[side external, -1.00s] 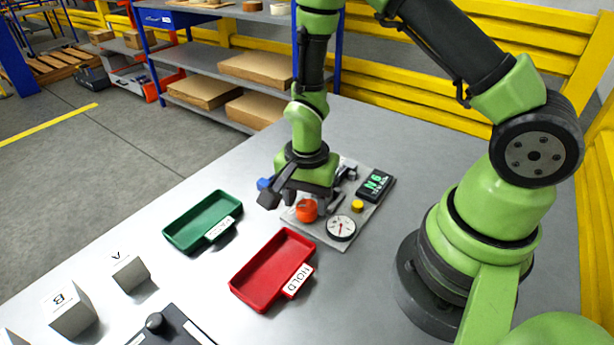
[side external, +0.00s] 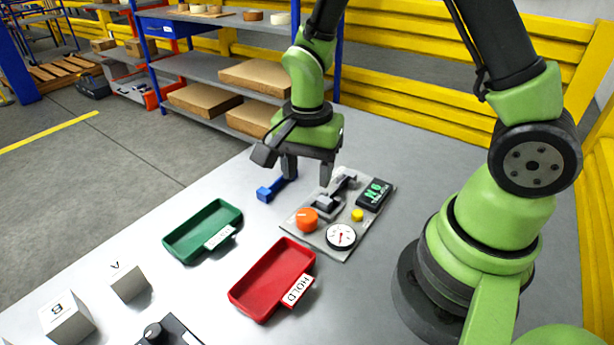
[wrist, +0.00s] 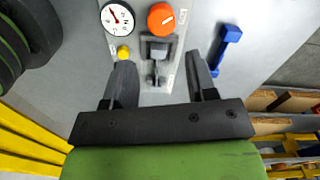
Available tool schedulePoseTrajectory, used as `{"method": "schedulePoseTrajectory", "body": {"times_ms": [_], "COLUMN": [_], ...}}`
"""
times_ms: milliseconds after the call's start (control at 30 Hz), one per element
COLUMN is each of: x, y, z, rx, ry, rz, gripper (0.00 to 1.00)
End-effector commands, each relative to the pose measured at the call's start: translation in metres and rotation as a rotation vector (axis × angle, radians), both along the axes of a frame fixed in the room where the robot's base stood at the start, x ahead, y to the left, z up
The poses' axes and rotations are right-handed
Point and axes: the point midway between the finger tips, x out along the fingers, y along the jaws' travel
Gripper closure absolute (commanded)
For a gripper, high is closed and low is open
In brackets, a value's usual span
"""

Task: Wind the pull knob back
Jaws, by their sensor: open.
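The panel (side external: 335,247) lies on the table and carries an orange knob (side external: 307,219) with a pale mark. The orange knob also shows in the wrist view (wrist: 161,19). Behind it is a grey-and-black slide or toggle part (side external: 328,203), seen between my fingers in the wrist view (wrist: 157,50). I cannot tell for sure which of these is the pull knob. My gripper (side external: 308,180) is open and empty, above the back edge of the panel and apart from the orange knob. Its two fingers show in the wrist view (wrist: 158,62).
The panel also holds a round gauge (side external: 341,236), a yellow button (side external: 357,215) and a green-lit display (side external: 374,194). A blue handled piece (side external: 276,188) lies left of it. A green tray (side external: 187,250) and a red tray (side external: 236,296) stand in front. Two grey blocks are front left.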

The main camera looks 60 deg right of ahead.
Motion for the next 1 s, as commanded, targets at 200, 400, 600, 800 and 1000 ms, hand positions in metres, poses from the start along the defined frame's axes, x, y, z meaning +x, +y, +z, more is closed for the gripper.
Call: {"method": "schedulePoseTrajectory", "body": {"times_ms": [200,400,600,800,1000], "x": [0.002,0.009,0.010,0.005,0.002], "y": [-0.025,-0.036,-0.033,-0.019,-0.007], "z": [-0.006,-0.005,-0.016,-0.050,-0.081], "rx": [0.152,0.333,0.375,0.371,0.369], "ry": [0.100,0.101,0.094,0.098,0.095], "rz": [-0.025,-0.015,-0.001,0.000,0.000], "gripper": [0.48,0.48,0.48,0.48,0.48]}}
